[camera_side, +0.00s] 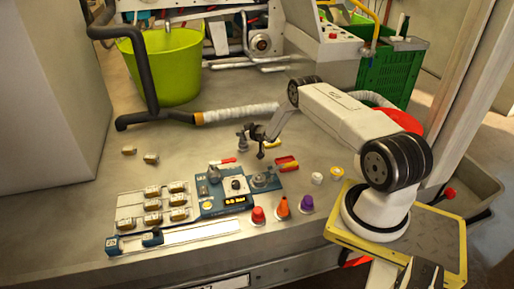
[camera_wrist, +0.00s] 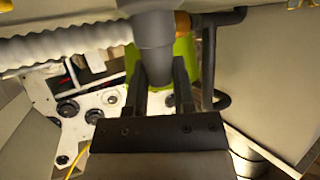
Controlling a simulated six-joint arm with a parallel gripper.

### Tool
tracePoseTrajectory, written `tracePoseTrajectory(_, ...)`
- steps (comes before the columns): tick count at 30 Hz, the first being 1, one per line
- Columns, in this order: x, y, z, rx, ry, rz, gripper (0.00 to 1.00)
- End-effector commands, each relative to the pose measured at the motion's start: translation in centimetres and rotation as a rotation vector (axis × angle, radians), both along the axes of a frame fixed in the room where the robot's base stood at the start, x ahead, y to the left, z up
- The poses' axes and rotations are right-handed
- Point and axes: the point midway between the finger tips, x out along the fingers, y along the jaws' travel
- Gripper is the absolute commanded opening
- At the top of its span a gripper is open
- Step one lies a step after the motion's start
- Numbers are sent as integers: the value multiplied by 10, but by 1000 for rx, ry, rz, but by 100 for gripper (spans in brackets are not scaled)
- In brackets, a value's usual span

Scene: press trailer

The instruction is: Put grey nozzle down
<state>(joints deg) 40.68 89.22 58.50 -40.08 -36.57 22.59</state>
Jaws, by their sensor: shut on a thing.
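My gripper (camera_wrist: 160,88) is shut on the grey nozzle (camera_wrist: 153,48), whose grey body stands between the two dark fingers in the wrist view. In the side view my gripper (camera_side: 258,138) is above the middle of the bench (camera_side: 85,215), behind the blue fixture. A small grey piece (camera_side: 242,140) beside the fingers looks like the nozzle. I cannot tell whether its lower end touches the bench.
A blue fixture (camera_side: 238,201) and a parts tray (camera_side: 126,211) lie in front. Red (camera_side: 258,215), orange (camera_side: 282,207) and purple (camera_side: 307,205) cones stand at the right front. A wrapped hose (camera_side: 235,113) and green bucket (camera_side: 165,70) are behind.

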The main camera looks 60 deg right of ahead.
Motion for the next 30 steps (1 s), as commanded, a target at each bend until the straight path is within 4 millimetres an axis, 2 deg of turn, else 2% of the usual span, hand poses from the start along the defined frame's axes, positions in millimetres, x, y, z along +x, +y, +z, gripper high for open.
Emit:
tracePoseTrajectory(5,0,0,-3,0,-1,0,0)
tracePoseTrajectory(6,0,0,-3,0,0,0,44)
tracePoseTrajectory(8,0,0,-3,0,0,0,63)
tracePoseTrajectory(9,0,0,-3,0,0,0,67)
tracePoseTrajectory(23,0,0,1,0,0,0,67)
tracePoseTrajectory(30,-8,2,5,0,0,0,67)
